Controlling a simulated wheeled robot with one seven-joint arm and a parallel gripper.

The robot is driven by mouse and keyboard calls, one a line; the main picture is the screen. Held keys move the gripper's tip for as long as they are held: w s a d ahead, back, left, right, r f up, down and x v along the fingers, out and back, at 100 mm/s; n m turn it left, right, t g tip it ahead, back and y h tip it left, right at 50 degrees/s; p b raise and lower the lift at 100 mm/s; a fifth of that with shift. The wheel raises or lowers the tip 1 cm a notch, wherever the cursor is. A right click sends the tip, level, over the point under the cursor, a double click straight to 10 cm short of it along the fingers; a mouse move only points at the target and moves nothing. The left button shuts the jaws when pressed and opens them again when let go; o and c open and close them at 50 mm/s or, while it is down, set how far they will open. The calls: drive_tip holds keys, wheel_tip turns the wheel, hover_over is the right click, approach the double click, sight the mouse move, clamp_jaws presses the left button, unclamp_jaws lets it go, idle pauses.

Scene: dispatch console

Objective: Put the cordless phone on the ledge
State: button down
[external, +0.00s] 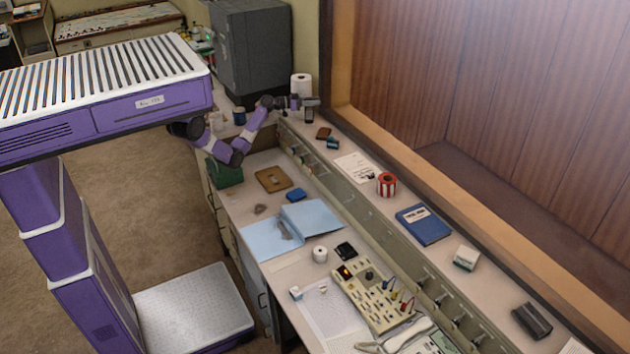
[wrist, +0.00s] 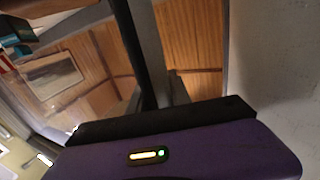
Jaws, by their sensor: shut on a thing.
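My gripper (external: 310,104) is at the far end of the ledge (external: 338,147), close to the paper roll. It is shut on a small dark upright thing, taken as the cordless phone (external: 309,115), mostly hidden by the fingers. The phone's lower end is at or just above the ledge top; I cannot tell whether it touches. In the wrist view, a dark bar and a grey bar stand up from the gripper body (wrist: 165,140); I cannot clearly tell phone from finger there.
A white paper roll (external: 301,85) stands behind my gripper. The lower desk holds a blue folder (external: 310,216) and a control panel (external: 377,297).

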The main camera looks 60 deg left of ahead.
drive_tip(key=shift+f, duration=0.7)
drive_tip(key=shift+f+b, duration=0.2)
drive_tip(key=shift+b, duration=0.1)
drive_tip(key=c, duration=1.2)
unclamp_jaws()
drive_tip(key=shift+r+p, duration=0.2)
drive_tip(key=shift+p, duration=0.1)
drive_tip(key=b+v, duration=0.2)
drive_tip(key=v, duration=1)
